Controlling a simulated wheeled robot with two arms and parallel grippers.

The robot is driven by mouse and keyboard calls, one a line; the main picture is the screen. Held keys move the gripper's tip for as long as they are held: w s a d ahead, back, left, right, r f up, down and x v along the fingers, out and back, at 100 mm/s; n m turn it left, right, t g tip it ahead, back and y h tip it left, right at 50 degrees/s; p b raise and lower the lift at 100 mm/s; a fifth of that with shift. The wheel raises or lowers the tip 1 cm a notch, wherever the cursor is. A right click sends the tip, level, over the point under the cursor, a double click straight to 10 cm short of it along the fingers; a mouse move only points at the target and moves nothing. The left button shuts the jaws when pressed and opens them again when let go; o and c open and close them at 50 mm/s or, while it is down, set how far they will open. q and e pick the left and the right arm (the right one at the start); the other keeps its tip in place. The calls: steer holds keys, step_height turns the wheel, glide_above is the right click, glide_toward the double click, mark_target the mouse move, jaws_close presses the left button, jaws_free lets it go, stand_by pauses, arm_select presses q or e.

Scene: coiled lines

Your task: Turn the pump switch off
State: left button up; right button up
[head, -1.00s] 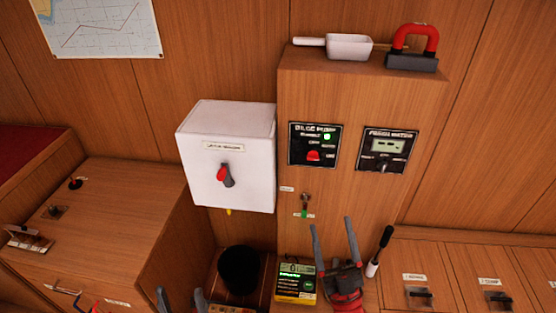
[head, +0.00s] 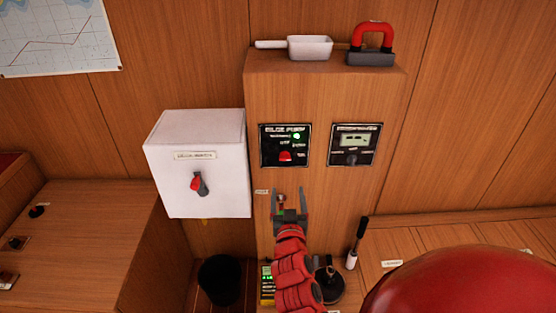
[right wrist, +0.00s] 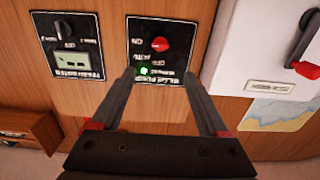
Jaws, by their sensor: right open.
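The bilge pump panel (head: 270,152) is a black plate on the front of the wooden cabinet. Its red pump switch knob (head: 285,156) sits at lower middle, and a green light (head: 296,136) glows above it. My right gripper (head: 289,192) is open and empty, its fingers pointing up just below the panel. In the right wrist view the panel appears upside down, with the red knob (right wrist: 159,44) beyond and between the open fingertips (right wrist: 159,75), apart from them. My left gripper is not in view.
Right of it is a second black panel (head: 354,158) with a display. A white box (head: 220,180) with a red-handled switch (head: 197,185) stands out at left. A scoop (head: 310,48) and a red-handled magnet (head: 371,58) lie on the cabinet top. A black bin (head: 220,280) stands below.

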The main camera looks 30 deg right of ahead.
mark_target(285, 159)
steer(key=p+x, duration=0.4)
steer(key=x, duration=0.9)
steer(key=shift+w+d, duration=0.2)
steer(key=shift+w, duration=0.15)
steer(key=shift+w+d, duration=0.3)
steer(key=shift+w, duration=0.25)
jaws_close()
